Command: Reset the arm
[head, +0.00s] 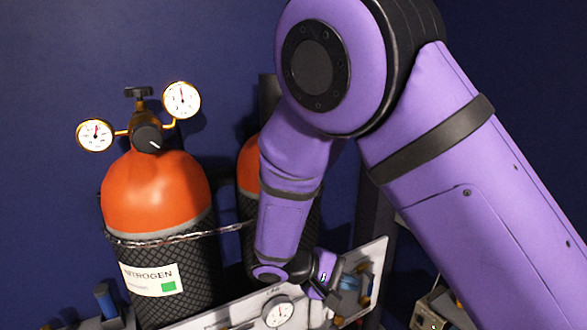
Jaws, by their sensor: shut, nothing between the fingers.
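My purple arm fills the right and centre of the head view, bent at a large elbow at the top. Its forearm points down to my gripper (345,291), which is dark and small near the lower middle. The gripper is shut, with nothing seen held in it. It is in front of or close to a pale panel (377,256) with blue and amber parts; I cannot tell whether it touches the panel.
An orange nitrogen cylinder (155,190) with two gauges (182,100) stands at left, held by a chain. A second orange cylinder (248,165) is partly hidden behind my arm. A round dial (278,312) sits low on a pale panel. A dark blue wall is behind.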

